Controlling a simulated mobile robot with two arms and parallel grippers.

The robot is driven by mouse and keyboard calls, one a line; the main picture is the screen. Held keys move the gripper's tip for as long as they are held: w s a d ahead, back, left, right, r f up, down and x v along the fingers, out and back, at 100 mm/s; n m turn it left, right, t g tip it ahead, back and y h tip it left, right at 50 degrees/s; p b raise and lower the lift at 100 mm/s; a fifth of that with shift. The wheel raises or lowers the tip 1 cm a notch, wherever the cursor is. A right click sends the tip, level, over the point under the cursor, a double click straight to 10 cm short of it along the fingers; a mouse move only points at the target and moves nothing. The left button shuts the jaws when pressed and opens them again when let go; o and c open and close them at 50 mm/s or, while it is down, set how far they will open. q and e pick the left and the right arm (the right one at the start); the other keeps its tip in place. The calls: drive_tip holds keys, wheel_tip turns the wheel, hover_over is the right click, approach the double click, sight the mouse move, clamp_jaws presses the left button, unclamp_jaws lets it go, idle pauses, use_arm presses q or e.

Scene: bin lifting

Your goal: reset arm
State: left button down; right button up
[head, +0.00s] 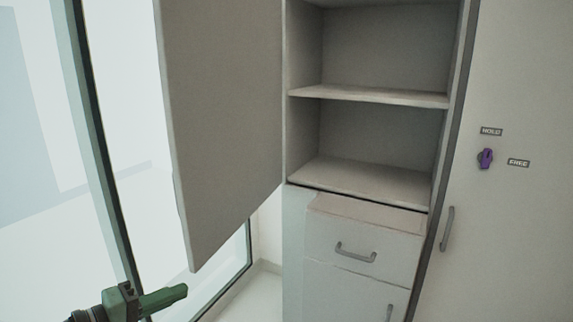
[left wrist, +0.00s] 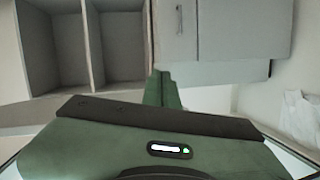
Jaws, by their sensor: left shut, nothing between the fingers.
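My left gripper (head: 176,294) is at the lower left of the head view, a green gripper pointing right, low in front of the glass and below the open cabinet door. Its fingers are shut together and empty. In the left wrist view the shut green fingers (left wrist: 162,88) stick up past the dark edge of the gripper body, with the cabinet beyond them. The gripper touches nothing that I can see. My right gripper is in neither view.
A tall cabinet has empty shelves (head: 370,97) and an open door (head: 222,120) hanging left. A drawer (head: 362,243) below sticks out slightly. A purple knob (head: 485,158) is on the right panel. A dark-framed glass wall (head: 105,165) stands at left.

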use_arm(q)
drive_tip(key=s+d+f+m+g+y, duration=0.25)
drive_tip(key=s+f, duration=0.35)
drive_tip(key=f, duration=0.3)
drive_tip(key=s+d+f+m+g+y, duration=0.2)
drive_tip(key=s+d+f+m, duration=0.1)
drive_tip(key=s+f, duration=0.4)
drive_tip(key=s+a+f+m+g+y, duration=0.2)
drive_tip(key=s+f+y, duration=0.15)
drive_tip(key=s, duration=0.35)
drive_tip(key=s+a+f+m+g+y, duration=0.1)
drive_tip(key=s+f+m+g+y, duration=0.1)
drive_tip(key=s+f, duration=0.45)
drive_tip(key=s+f+g, duration=0.1)
drive_tip(key=s+f, duration=0.2)
drive_tip(key=f, duration=2.1)
drive_tip(key=s+a+f, duration=0.1)
drive_tip(key=s+f, duration=0.7)
drive_tip(key=s+a+f+g, duration=0.1)
drive_tip(key=s+a+f, duration=0.1)
drive_tip(key=s+f, duration=0.7)
drive_tip(key=shift+s+a+y, duration=0.15)
drive_tip(key=shift+a+y, duration=0.1)
drive_tip(key=shift+y, duration=0.05)
drive_tip(key=shift+m, duration=0.35)
